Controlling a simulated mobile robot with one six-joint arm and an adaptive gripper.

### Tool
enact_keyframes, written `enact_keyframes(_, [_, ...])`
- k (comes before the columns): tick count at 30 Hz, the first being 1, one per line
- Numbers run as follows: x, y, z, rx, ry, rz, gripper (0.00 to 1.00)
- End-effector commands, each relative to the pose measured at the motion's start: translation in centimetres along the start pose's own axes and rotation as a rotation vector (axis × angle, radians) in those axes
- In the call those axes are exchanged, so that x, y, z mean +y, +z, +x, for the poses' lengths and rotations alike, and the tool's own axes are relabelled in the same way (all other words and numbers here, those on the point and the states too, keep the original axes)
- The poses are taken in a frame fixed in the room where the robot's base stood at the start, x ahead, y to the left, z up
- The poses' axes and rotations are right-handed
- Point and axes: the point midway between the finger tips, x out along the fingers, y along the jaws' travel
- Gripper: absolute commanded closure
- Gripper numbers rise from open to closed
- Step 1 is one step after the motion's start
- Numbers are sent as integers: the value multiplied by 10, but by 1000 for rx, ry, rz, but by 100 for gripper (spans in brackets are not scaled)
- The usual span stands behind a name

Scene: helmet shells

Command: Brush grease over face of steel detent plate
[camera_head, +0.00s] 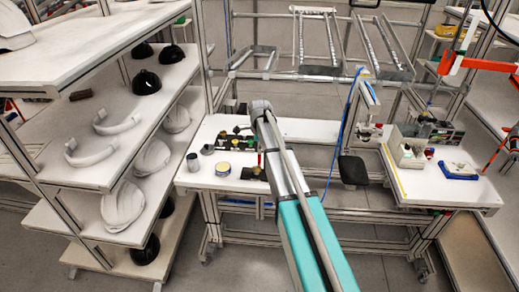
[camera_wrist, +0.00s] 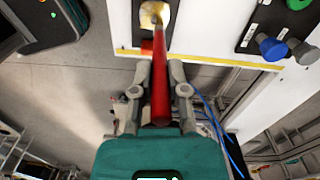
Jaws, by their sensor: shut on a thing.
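In the wrist view my gripper (camera_wrist: 159,82) is shut on a red-handled brush (camera_wrist: 161,95), its two fingers on either side of the handle. The brush's pale yellowish head (camera_wrist: 154,15) points away from me, over a dark plate (camera_wrist: 130,12) at the edge of the white table. I cannot tell whether the bristles touch the plate, or whether this is the steel detent plate. In the head view a dark piece (camera_head: 250,173) lies at the table's front edge, close to my arm. My arm hides most of the gripper there.
On the white table (camera_head: 215,182) stand a yellow-rimmed tin (camera_head: 222,169), a dark grey cup (camera_head: 192,162) and a black tray of small parts (camera_head: 233,142). Shelves with helmet shells (camera_head: 123,205) stand at left. A second bench (camera_head: 430,188) with a blue tray (camera_head: 459,171) is at right.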

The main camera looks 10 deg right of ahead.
Motion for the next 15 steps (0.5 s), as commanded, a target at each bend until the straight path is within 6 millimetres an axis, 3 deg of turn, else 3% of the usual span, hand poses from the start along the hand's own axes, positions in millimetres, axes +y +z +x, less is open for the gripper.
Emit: enact_keyframes(15, [-4, 4, 1, 0, 0, 0, 100])
